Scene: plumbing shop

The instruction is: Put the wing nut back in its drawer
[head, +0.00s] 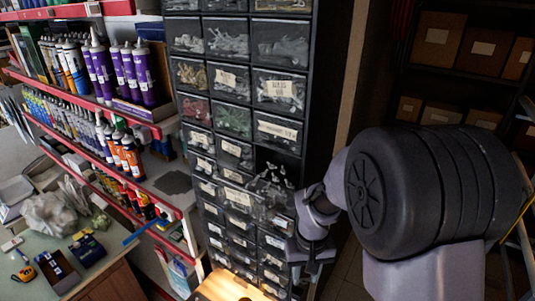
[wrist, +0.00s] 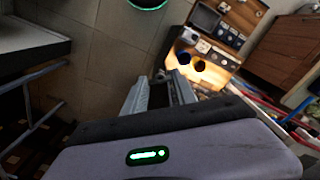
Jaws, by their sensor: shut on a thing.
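A tall black cabinet of small clear-fronted drawers (head: 232,120) stands in the middle of the head view. One drawer (head: 268,208) in its right column is pulled out, and metal hardware shows in it. My gripper (head: 306,276) points down to the right of the cabinet's lower drawers, below and to the right of the open drawer. The wing nut itself is too small or hidden to make out in either view.
Shelves with tubes and bottles (head: 120,75) stand at left, above a bench (head: 70,275) with small boxes and a tape measure. A lit wooden surface (head: 228,287) lies below the cabinet. Cardboard boxes (head: 440,40) fill the right shelves. Tiled floor (wrist: 115,50) is clear.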

